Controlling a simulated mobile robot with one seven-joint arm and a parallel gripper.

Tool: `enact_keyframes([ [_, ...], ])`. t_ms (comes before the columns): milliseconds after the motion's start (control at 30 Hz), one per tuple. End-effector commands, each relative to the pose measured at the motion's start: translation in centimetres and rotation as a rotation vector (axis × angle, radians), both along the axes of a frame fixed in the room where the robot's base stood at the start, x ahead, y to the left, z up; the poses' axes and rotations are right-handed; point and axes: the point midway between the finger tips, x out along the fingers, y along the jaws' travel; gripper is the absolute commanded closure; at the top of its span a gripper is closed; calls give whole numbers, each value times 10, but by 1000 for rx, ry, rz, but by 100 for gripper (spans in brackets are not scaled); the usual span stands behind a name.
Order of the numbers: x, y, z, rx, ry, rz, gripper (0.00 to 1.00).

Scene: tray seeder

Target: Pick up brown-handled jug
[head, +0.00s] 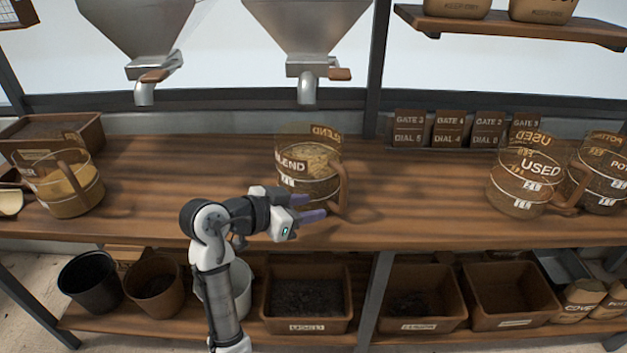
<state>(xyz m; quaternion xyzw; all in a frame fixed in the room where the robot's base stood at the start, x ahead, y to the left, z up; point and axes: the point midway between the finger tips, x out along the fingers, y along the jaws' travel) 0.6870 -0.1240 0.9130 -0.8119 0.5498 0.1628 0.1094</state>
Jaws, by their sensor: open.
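A clear jug marked BLEND (291,187) stands upright on the wooden bench in the middle of the head view, partly filled with pale grainy stuff. Its brown handle (343,184) is on its right side. My gripper (311,207) is open and empty, in front of the jug's lower part, its fingers pointing right towards the handle. I cannot tell whether it touches the jug. Other clear jugs with brown handles also stand on the bench: one at the left (68,205), one marked USED (514,198) and one at the far right (604,190).
The wooden bench (420,190) is clear between the BLEND and USED jugs. Gate and dial cards (450,128) stand at the back. A brown box (85,128) is at the left. Pots and bins fill the lower shelf.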

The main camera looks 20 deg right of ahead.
Motion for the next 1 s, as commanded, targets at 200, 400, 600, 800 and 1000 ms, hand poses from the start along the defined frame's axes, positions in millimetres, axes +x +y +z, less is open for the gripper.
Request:
enact_keyframes([
  [200,14,-35,-14,-1,2,1,60],
  [400,20,-48,-20,-1,-1,4,60],
  [600,25,-73,-27,-2,2,1,60],
  [800,33,-91,-38,-1,0,4,60],
  [1000,34,-93,-39,-1,-2,5,60],
])
